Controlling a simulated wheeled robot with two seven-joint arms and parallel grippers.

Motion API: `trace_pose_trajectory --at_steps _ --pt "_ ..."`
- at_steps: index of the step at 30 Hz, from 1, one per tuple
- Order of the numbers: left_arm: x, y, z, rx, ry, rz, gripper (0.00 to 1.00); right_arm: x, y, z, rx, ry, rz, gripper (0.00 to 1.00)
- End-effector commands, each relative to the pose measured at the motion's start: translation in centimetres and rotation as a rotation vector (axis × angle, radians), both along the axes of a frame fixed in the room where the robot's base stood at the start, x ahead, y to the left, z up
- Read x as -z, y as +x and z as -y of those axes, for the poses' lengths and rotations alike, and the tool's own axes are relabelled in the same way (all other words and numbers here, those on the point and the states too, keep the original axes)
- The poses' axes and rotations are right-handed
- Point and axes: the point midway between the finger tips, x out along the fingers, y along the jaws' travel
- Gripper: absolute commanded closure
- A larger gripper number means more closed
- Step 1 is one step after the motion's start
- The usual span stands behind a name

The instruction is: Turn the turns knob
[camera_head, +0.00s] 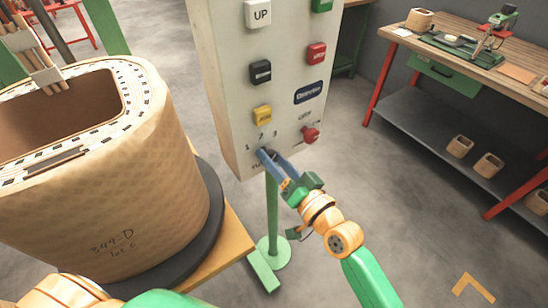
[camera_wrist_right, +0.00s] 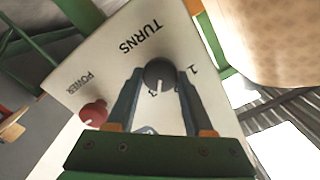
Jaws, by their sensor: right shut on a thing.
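The dark round turns knob (camera_wrist_right: 158,74) sits on the pale control panel (camera_wrist_right: 110,60), beside the printed word TURNS and some numerals. My right gripper (camera_wrist_right: 158,85) has one blue finger on each side of the knob and is shut on it. A short white mark shows on the knob, pointing down in the right wrist view, near a numeral. In the head view my right gripper (camera_head: 266,155) reaches the panel's lower left, below the numerals 1, 2, 3, and its fingers largely hide the knob. My left gripper is out of view; only part of that arm shows at the bottom left.
A red power knob (camera_head: 310,134) is right of the turns knob. Yellow (camera_head: 262,114), black (camera_head: 260,72) and red (camera_head: 316,54) buttons sit above. A large wound coil (camera_head: 130,190) stands close on the left. A workbench (camera_head: 450,80) is at the right, with open floor between.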

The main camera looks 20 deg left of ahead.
Motion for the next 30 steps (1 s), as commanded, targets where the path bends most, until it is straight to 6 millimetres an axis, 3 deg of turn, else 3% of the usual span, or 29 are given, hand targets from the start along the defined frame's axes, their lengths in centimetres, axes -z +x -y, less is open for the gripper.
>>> trace_pose_trajectory --at_steps 24,25,28,30 --pt "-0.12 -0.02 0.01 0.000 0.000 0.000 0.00 0.15 -0.02 -0.01 -0.001 0.073 -0.099 1.00" --pt "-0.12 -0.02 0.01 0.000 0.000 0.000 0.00 0.15 -0.02 -0.01 -0.001 0.073 -0.099 0.45" --pt "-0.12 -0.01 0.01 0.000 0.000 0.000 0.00 0.14 -0.01 0.00 -0.001 0.073 -0.099 0.19" --pt "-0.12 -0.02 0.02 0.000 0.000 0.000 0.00 0.11 0.00 0.00 -0.001 0.073 -0.098 0.19"
